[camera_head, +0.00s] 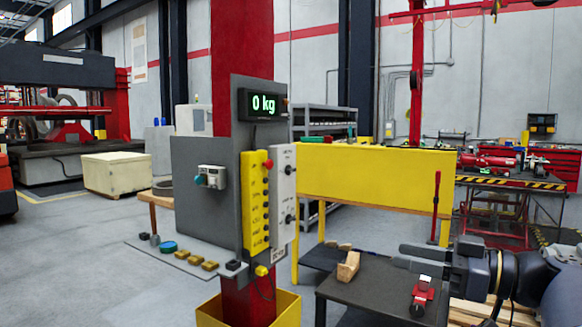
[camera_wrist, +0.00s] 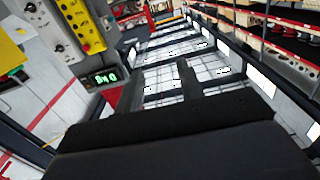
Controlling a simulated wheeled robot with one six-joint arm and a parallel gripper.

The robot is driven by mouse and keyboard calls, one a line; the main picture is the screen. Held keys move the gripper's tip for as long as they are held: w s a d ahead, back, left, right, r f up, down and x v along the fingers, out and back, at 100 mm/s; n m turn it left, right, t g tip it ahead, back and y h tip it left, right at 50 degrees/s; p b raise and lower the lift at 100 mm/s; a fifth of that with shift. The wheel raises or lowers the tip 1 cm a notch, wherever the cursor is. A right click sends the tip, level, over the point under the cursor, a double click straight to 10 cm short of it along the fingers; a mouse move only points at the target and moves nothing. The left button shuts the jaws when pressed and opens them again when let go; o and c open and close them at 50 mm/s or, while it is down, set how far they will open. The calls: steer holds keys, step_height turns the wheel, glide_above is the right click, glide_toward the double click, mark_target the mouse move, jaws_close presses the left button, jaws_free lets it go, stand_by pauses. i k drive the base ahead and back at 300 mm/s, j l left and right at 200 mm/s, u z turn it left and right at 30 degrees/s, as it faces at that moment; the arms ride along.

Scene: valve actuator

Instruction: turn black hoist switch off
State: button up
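A narrow grey-white switch box (camera_head: 283,195) is mounted on the right side of the grey control panel. It carries an upper black knob (camera_head: 287,168) and a lower black knob (camera_head: 289,219). The labels are too small to read, so I cannot tell which knob is the hoist switch or its setting. In the wrist view the box (camera_wrist: 45,25) shows at upper left, tilted. My gripper (camera_head: 400,256) is to the right of the panel, pointing left, well apart from the knobs. Its dark fingers fill the bottom of the wrist view; their opening is unclear.
A display (camera_head: 263,104) above reads 0 kg. A dark table (camera_head: 365,290) with a wooden block (camera_head: 348,268) lies below my gripper.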

mark_target(289, 169)
steer(key=i+j, duration=0.1)
steer(key=i, duration=2.45)
